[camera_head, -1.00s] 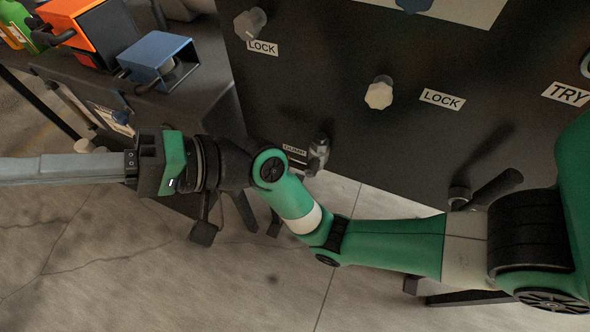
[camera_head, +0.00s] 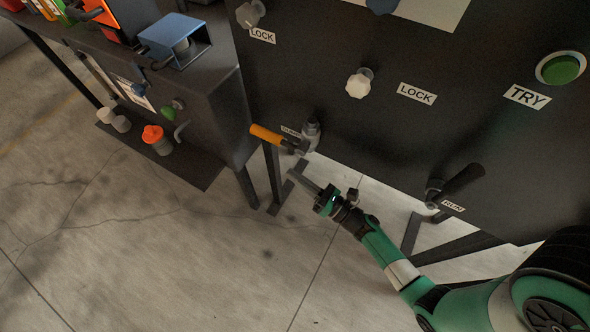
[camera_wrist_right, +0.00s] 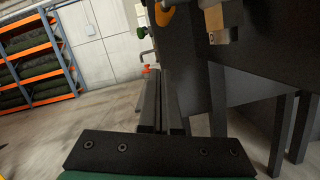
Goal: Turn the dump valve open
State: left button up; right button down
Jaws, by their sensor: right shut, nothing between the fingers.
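The dump valve shows in the head view as a grey metal body (camera_head: 311,136) low on the dark panel, beside a small label. Its orange lever (camera_head: 266,135) points left from the body, roughly level. My right gripper (camera_head: 294,174) is just below the valve, shut and empty, apart from the lever. In the right wrist view its two dark fingers (camera_wrist_right: 161,74) lie close together. The orange lever (camera_wrist_right: 164,14) and the brass-coloured valve part (camera_wrist_right: 221,20) show above them, partly cut off by the top edge. My left gripper is not in view.
The panel also has a black lever (camera_head: 462,180) at right, a white knob (camera_head: 359,83) and a green button (camera_head: 561,68). Dark legs stand below the valve; the floor in front is open.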

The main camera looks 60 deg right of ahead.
aim_at(279, 139)
jog(key=w+d+r+p, duration=0.1)
jog(key=w+r, duration=0.4)
jog(key=w, duration=0.2)
jog(key=shift+w+d+r, duration=0.15)
jog(key=shift+w+r, duration=0.2)
jog(key=shift+w, duration=0.05)
